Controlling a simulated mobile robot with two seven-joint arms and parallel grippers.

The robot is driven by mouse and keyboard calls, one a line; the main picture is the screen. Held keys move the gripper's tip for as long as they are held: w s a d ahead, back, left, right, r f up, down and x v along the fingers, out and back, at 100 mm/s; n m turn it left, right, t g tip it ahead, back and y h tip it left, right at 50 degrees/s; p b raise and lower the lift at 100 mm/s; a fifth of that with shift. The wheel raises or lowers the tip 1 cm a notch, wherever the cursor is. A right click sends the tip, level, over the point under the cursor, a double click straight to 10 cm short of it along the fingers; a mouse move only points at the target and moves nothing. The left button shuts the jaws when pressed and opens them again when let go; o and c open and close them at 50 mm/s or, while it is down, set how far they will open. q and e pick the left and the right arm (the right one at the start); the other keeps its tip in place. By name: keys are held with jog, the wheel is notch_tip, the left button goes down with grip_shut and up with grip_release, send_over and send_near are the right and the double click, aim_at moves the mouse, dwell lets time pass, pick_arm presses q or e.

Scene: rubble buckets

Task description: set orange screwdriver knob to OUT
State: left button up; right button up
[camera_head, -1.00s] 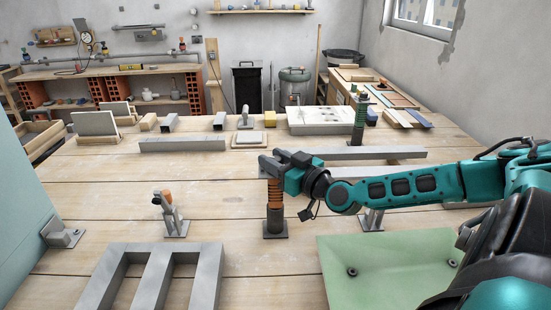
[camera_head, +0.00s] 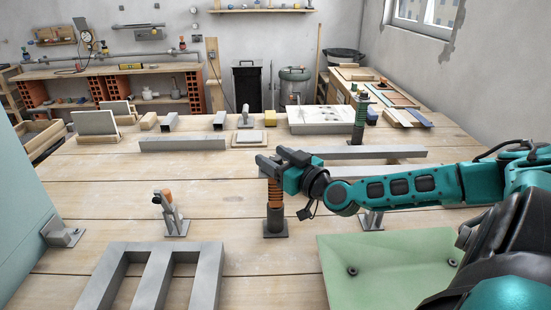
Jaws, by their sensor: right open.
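The orange screwdriver knob (camera_head: 275,193) is a ribbed orange handle that stands upright on a dark post and base plate, near the middle of the wooden table. My right gripper (camera_head: 270,166) is open at the top of the orange handle, with its fingers pointing left. Its fingers hide the top of the handle, and I cannot tell whether they touch it. Any OUT marking is too small to see. My left gripper is not in view.
A small stand with an orange-tipped lever (camera_head: 171,212) is to the left. A grey metal frame (camera_head: 152,278) lies in front, and a pale green plate (camera_head: 385,268) at front right. A green-handled post (camera_head: 360,118) stands behind. Bare table (camera_head: 130,180) lies left of the gripper.

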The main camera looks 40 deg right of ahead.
jog(key=shift+s, duration=0.1)
jog(key=s, duration=1.2)
jog(key=shift+s, duration=0.35)
jog(key=shift+a, duration=0.15)
